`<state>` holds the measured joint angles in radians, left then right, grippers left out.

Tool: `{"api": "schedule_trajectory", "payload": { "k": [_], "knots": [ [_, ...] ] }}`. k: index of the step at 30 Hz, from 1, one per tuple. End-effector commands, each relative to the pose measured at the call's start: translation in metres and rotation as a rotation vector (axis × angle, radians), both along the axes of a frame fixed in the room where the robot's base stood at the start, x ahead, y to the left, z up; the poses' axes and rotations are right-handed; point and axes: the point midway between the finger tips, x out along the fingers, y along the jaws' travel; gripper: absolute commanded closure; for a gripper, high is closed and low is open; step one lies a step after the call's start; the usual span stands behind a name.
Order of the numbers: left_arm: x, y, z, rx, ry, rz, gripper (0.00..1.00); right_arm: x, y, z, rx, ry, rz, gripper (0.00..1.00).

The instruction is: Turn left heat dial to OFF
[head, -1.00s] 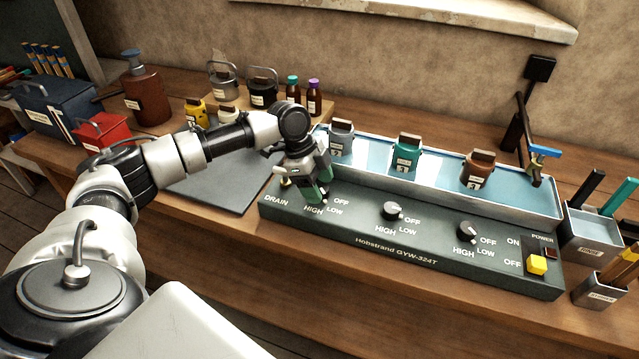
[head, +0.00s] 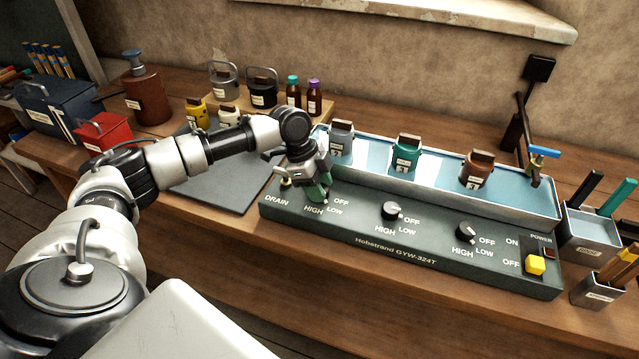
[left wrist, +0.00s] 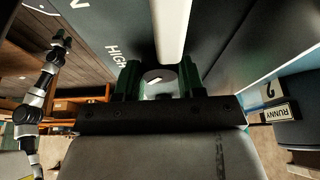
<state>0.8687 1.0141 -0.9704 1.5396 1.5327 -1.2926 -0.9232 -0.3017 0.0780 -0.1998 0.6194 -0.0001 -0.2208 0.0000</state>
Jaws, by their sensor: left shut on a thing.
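The left heat dial (left wrist: 158,76) sits between the two green fingers of my left gripper (left wrist: 159,82) in the left wrist view. A white mark shows on its grey top. In the head view my left gripper (head: 317,192) comes down over the dial at the left of the dark green panel (head: 345,222) and hides it. The gripper is shut on the dial. OFF, LOW and HIGH are printed around that spot; where the dial points is unclear. What appears to be my right arm shows small in the left wrist view, its gripper (left wrist: 59,38) too small to read.
A middle dial (head: 391,210) and a right dial (head: 466,232) sit along the panel, with a yellow power switch (head: 536,265) at its right end. Behind is a water tank (head: 520,200) with three jars. A grey mat (head: 215,190) lies left of the panel.

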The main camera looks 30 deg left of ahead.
Motion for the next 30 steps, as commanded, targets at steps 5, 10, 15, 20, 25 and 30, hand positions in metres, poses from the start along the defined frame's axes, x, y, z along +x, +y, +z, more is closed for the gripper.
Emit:
{"api": "schedule_trajectory", "payload": {
  "k": [5, 10, 15, 20, 25, 30],
  "knots": [
    [-0.001, -0.001, 0.005, -0.001, 0.005, 0.093, 0.85, 0.001, 0.000, 0.021, -0.001, -0.002, 0.000, 0.43],
    [-0.002, -0.001, 0.006, -0.002, 0.006, 0.227, 0.85, 0.002, 0.000, 0.045, 0.000, -0.003, 0.000, 0.43],
    [-0.003, -0.002, 0.006, -0.002, 0.005, 0.376, 0.85, 0.002, 0.000, 0.068, 0.000, -0.003, 0.000, 0.43],
    [-0.002, -0.002, 0.006, -0.002, 0.002, 0.504, 0.85, 0.002, -0.001, 0.087, -0.001, -0.003, 0.001, 0.43],
    [-0.002, -0.002, 0.005, -0.002, 0.003, 0.618, 0.85, 0.002, -0.002, 0.103, -0.002, -0.004, 0.001, 0.43],
    [-0.002, -0.003, 0.003, -0.003, 0.001, 0.698, 0.85, 0.002, -0.002, 0.114, -0.002, -0.004, 0.001, 0.43]
  ]
}}
